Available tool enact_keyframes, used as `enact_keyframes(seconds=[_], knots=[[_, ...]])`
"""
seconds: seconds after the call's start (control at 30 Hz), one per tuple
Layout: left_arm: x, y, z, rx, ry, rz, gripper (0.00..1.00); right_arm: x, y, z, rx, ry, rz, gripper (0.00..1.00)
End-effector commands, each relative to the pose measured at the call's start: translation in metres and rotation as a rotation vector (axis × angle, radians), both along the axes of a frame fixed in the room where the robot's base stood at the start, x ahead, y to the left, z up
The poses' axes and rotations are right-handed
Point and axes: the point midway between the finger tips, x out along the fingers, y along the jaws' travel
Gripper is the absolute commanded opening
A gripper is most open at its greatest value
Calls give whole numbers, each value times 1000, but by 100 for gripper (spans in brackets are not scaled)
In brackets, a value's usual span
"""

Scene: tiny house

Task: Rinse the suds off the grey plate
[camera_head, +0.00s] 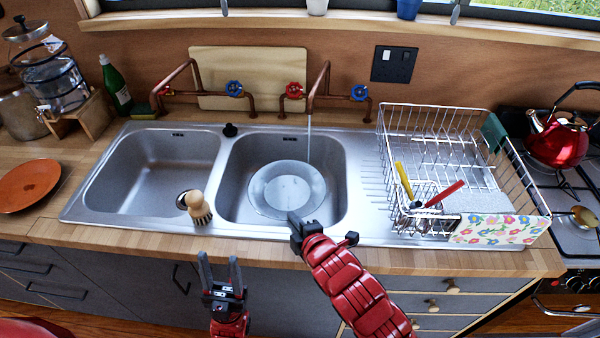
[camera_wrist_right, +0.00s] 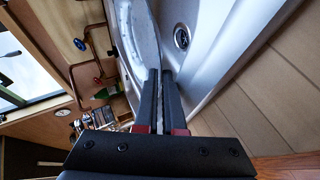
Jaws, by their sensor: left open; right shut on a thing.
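The grey plate (camera_head: 262,203) is in the right sink basin (camera_head: 233,192), with a paler patch on its middle; I cannot tell if this is suds. My right gripper (camera_head: 294,218) is shut on the plate's near rim. The wrist view shows the plate (camera_wrist_right: 142,35) between the fingertips of my right gripper (camera_wrist_right: 161,75). A thin water stream (camera_head: 308,135) falls from the right copper tap (camera_head: 322,80) at the plate's far right side; where it lands is unclear. My left gripper (camera_head: 220,270) is open and empty, in front of the counter edge.
A wooden brush (camera_head: 197,205) stands by the divider at the left basin (camera_head: 140,180). A wire dish rack (camera_head: 440,130) with utensils stands right of the sink. An orange plate (camera_head: 28,185) lies on the left counter. A red kettle (camera_head: 560,140) is on the stove.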

Motion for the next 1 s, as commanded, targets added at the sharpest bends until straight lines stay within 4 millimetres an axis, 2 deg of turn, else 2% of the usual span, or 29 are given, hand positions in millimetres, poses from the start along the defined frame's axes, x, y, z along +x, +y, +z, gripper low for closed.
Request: enact_keyframes(seconds=[0.03,0.6,1.0], knots=[[0,0,8,0,0,0,50,-10,5,-8,-9,40,16,0],[0,0,69,0,0,0,50,-43,27,33,0,21,17,0],[0,0,72,0,0,0,50,-44,29,36,3,11,12,0]])
